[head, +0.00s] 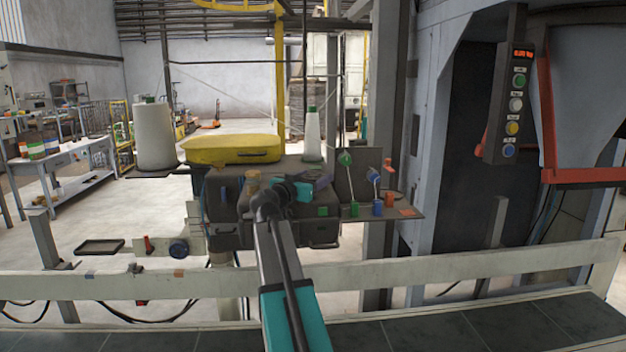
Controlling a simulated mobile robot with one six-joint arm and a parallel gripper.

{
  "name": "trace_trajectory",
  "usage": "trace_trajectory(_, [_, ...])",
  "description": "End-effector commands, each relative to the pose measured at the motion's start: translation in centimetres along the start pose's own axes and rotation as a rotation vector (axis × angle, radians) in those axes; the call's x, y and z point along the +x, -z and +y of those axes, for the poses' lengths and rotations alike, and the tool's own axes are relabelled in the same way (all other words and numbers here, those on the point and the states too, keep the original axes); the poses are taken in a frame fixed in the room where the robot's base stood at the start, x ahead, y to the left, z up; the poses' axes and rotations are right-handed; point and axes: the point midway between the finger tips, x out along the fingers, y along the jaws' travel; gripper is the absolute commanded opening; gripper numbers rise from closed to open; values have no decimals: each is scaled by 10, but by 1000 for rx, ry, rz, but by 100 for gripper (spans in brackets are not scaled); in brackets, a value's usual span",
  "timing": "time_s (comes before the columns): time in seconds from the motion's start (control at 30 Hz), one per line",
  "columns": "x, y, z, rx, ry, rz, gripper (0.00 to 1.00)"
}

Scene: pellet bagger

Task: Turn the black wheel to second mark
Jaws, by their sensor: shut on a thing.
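My gripper (321,181) is at the middle of the view, in front of the dark machine body (228,214) and just left of a small panel with coloured knobs. It points right and away from me, beyond its teal wrist part. Its jaws are shut on a small dark thing that is mostly hidden. I cannot make out a black wheel there, nor its marks.
The knob panel (361,160) and its small shelf (405,212) stand close right of my gripper. A yellow case (232,149), a white roll (153,137) and a white bottle (312,137) stand behind. A pale rail (400,276) crosses in front. A button box (510,100) hangs at right.

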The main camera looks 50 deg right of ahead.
Motion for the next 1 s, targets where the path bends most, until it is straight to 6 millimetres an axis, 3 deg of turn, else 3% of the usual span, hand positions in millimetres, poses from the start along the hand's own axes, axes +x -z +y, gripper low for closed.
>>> trace_trajectory(0.57, [-9,-2,0,2,2,-1,70])
trace_trajectory(1.0, [-67,-3,0,3,4,-1,70])
